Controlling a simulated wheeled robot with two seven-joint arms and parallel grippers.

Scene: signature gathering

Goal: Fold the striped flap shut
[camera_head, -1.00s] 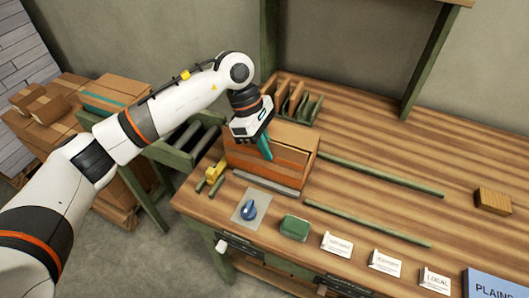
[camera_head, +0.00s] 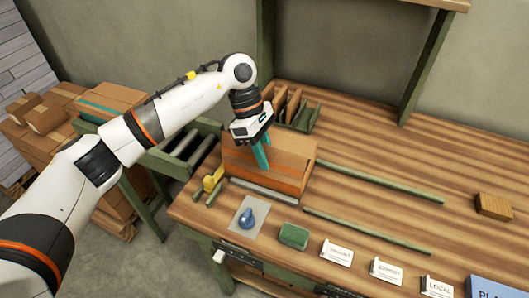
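A brown cardboard box (camera_head: 296,143) stands on the workbench, left of the middle. Orange stripes run across its near side, where the striped flap (camera_head: 285,182) seems to hang outward and down. My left gripper (camera_head: 262,162) comes in from the left and points down over the box's near part. Its teal fingers overlap the box in the picture. Nothing is visibly held, but I cannot tell the gap between the fingers or whether they touch the cardboard. The gripper hides part of the box top. My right gripper is not in view.
A yellow piece (camera_head: 212,181) lies close left of the box. A blue knob on a plate (camera_head: 247,218), a green block (camera_head: 293,236) and label cards (camera_head: 337,252) line the near edge. Green rails (camera_head: 380,183) lie to the right. A wooden block (camera_head: 493,206) sits far right.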

